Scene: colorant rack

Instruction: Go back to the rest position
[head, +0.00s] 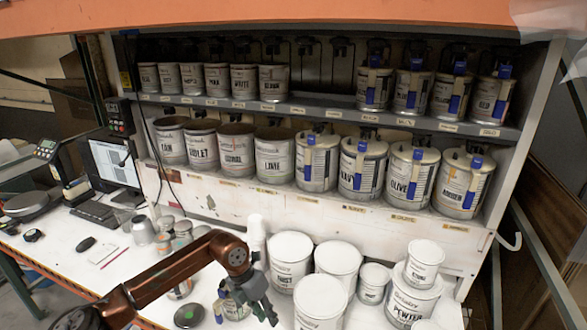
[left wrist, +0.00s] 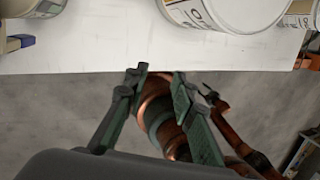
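My left gripper (head: 258,303) is over the front of the white table in the head view, with its copper arm coming in from the lower left. In the left wrist view the two green-grey fingers (left wrist: 160,75) stand apart with nothing between them, so it is open and empty. Behind the fingers there are copper arm links of my own and the grey floor. A small can with a blue tab (head: 233,308) is close to the gripper in the head view; contact cannot be told. My right gripper does not show in the head view.
White paint buckets (head: 290,258) stand on the white table (head: 95,245) right of the gripper. A two-shelf rack of labelled cans (head: 275,157) is behind. A monitor (head: 113,163), a scale (head: 32,202) and small cups (head: 143,230) are at left. The table edge shows in the wrist view.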

